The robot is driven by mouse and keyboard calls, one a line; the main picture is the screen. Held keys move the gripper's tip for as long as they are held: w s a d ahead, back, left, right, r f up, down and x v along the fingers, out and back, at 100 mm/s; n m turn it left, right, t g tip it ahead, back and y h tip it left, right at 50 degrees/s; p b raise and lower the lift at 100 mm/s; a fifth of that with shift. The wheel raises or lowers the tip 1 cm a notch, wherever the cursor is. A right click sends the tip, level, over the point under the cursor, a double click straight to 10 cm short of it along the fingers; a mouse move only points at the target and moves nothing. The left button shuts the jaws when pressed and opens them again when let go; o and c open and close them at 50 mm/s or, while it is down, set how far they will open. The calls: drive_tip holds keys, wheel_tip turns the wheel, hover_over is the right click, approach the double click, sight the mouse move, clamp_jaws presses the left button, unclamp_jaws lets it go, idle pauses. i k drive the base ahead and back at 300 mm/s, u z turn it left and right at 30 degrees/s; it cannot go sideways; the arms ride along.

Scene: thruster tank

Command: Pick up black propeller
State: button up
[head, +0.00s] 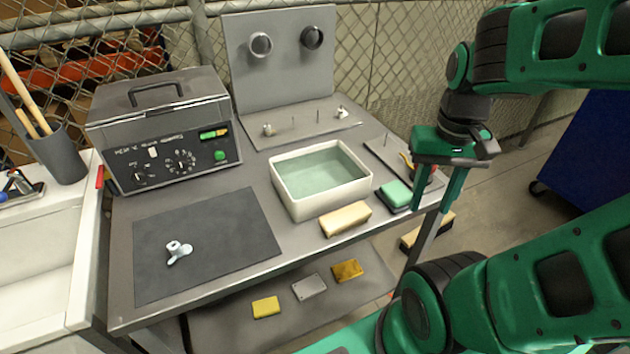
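I cannot make out a clearly black propeller. A pale, light-blue-white propeller (178,252) lies on the dark mat at the front left of the bench. Two small light parts, a beige one (268,130) and a white one (342,112), sit on the pegged plate at the back; their shapes are too small to tell. A black round housing (312,38) is on the upright grey panel, beside a pale one (260,44). My gripper (431,208) points down at the bench's right edge, fingers apart and empty, far from the mat. It partly hides red-and-yellow-handled tools.
A white basin of water (323,207) stands mid-bench, with a tan block (345,219) and green sponge (396,194) near it. A control box (160,130) stands at the back left. The dark mat (215,225) is mostly bare. A lower shelf holds several small blocks.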

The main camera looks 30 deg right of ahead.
sight(175, 248)
drive_tip(key=u, duration=1.85)
drive_tip(key=k, duration=1.05)
drive_tip(key=z, duration=0.65)
drive_tip(key=i, duration=1)
